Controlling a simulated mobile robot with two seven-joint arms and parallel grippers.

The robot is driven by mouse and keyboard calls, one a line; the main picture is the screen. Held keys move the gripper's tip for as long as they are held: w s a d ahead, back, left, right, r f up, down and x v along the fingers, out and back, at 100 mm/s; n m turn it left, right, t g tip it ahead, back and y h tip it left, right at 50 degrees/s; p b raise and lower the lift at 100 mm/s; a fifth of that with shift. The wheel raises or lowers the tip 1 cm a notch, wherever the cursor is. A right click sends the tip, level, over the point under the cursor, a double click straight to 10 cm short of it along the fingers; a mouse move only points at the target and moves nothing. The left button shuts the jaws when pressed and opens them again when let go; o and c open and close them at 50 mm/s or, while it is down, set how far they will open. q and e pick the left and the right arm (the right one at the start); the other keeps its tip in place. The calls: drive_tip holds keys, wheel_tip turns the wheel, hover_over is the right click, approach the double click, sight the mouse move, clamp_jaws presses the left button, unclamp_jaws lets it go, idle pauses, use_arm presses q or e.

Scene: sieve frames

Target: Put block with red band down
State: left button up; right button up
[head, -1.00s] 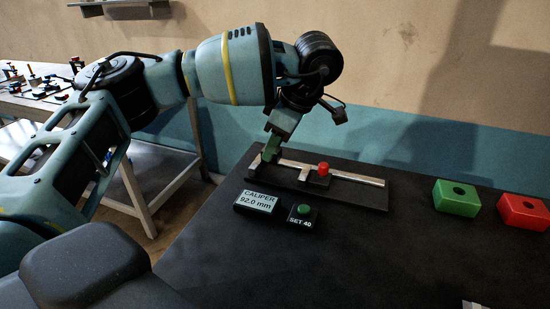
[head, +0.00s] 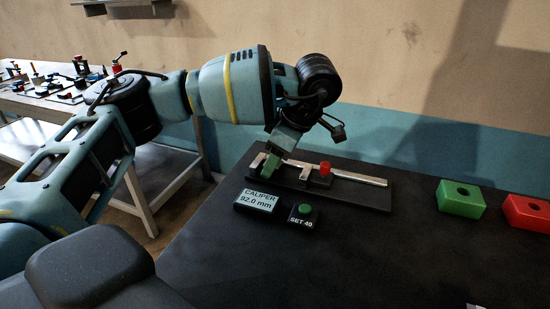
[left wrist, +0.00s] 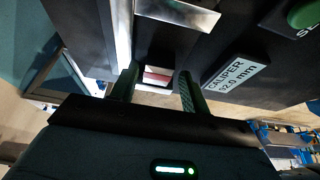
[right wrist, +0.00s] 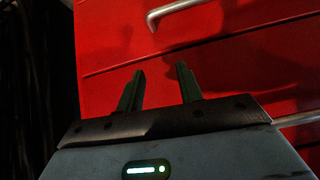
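My left gripper (left wrist: 158,78) hangs low over the left end of the caliper (head: 355,178) on the dark table, tilted. In the left wrist view its two fingers stand wide apart. A small block with a red band (left wrist: 156,76) and pale faces shows between and beyond the fingertips, by a dark jaw of the caliper. A narrow gap seems to show at each side of it. In the head view the block is hidden by the gripper. My right gripper (right wrist: 161,70) is empty with its fingers apart, in front of red drawers.
The caliper's display (head: 257,201) reads 92.0 mm. A green SET 40 button (head: 304,210) stands beside it. A red knob (head: 325,168) sits on the slide. A green block (head: 460,198) and a red block (head: 526,214), each with a hole, stand at right.

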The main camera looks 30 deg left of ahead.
use_arm(q)
drive_tip(key=shift+w+r, duration=0.1)
drive_tip(key=shift+w, duration=0.05)
drive_tip(key=shift+r, duration=0.15)
drive_tip(key=p+v, duration=0.1)
drive_tip(key=v, duration=1.1)
drive_tip(key=shift+p, duration=0.35)
use_arm(e)
drive_tip(key=shift+w+d+r+t, duration=0.25)
drive_tip(key=shift+w+r+t, duration=0.05)
drive_tip(key=shift+w+r, duration=0.65)
